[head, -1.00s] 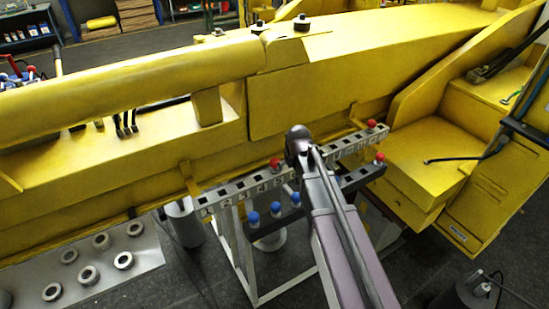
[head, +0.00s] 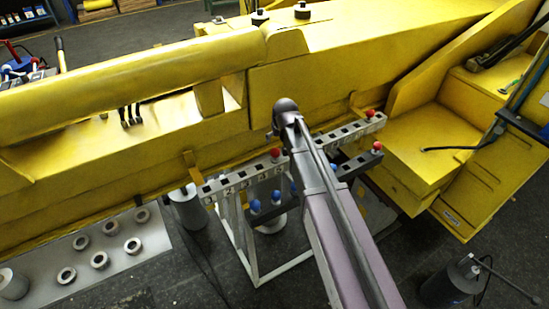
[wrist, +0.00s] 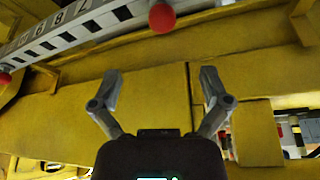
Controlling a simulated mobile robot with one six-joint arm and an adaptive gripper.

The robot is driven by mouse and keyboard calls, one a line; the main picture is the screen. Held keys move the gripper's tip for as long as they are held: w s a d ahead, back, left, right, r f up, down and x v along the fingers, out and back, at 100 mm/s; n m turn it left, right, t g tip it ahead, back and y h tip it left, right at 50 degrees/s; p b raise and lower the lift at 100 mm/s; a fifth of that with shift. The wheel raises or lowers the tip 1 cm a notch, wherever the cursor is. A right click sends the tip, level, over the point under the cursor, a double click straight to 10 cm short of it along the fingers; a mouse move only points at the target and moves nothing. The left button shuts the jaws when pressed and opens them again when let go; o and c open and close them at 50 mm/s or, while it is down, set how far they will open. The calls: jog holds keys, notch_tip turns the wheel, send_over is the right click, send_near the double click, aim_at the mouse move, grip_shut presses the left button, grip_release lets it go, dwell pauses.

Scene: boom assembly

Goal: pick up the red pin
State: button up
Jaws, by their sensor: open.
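Red pins with ball heads stand on the numbered rack (head: 232,185). One red pin (head: 275,154) is just left of my arm in the head view, and another red pin (head: 369,114) is at the rack's right end. A third red pin (head: 377,147) sits on the lower dark bar. My arm hides the middle of the rack and my gripper in the head view. In the wrist view my gripper (wrist: 160,78) is open and empty. One red ball head (wrist: 162,18) is beyond the fingers at the top edge, apart from them. Another red ball head (wrist: 5,79) is at the left edge.
Blue pins (head: 255,206) stand on the lower bar. The large yellow boom (head: 330,75) runs close behind the rack. A grey plate with several metal rings (head: 99,260) lies at the lower left. A dark cylinder (head: 447,285) stands at the lower right.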

aim_at(276, 152)
jog(key=shift+b+x, duration=3.85)
jog(key=shift+x, duration=0.4)
jog(key=b+x, duration=0.3)
jog(key=shift+s+a+f, duration=0.1)
jog(key=shift+a+f, duration=0.05)
jog(key=shift+f, duration=0.1)
jog(key=shift+b+x, duration=0.9)
jog(key=shift+b, duration=0.05)
grip_shut()
